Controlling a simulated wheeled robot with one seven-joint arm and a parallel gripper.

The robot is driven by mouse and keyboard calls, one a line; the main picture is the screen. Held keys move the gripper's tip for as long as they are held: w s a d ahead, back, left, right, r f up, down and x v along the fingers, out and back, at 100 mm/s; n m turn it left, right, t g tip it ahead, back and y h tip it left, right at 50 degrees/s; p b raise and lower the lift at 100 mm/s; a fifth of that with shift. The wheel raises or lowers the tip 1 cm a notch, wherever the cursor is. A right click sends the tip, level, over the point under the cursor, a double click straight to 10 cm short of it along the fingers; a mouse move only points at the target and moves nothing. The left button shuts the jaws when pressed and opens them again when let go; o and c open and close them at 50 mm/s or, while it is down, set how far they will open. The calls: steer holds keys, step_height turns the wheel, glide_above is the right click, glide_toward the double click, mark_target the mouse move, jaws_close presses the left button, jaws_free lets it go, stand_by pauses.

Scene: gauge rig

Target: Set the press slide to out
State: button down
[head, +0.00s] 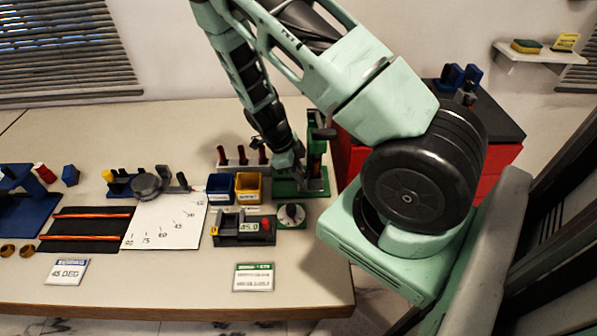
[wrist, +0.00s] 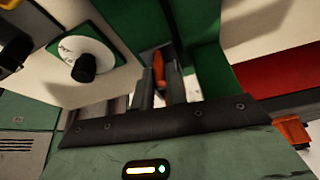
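The green press (head: 317,152) stands at the back right of the table, with a green base and a dark piece at its top. My gripper (head: 293,165) is down at the press, its fingers largely hidden by my wrist in the head view. In the wrist view the fingers of my gripper (wrist: 160,82) point at the green press (wrist: 209,75), with a gap between them. A small orange piece (wrist: 158,66) shows in line with that gap. Whether the fingers touch it I cannot tell. The slide's position is not clear from these views.
A white dial with a black knob (head: 291,214) sits just in front of the press. A red cabinet (head: 347,158) stands behind, to the right.

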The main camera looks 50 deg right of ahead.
steer(key=shift+w+a, duration=1.55)
steer(key=shift+w, duration=0.3)
steer(key=c, duration=1.7)
jaws_free()
steer(key=shift+r, duration=0.1)
steer(key=b+v, duration=0.1)
steer(key=v, duration=1.6)
steer(key=shift+o, duration=0.4)
steer(key=shift+w+a+r, duration=0.1)
steer(key=shift+w, duration=0.05)
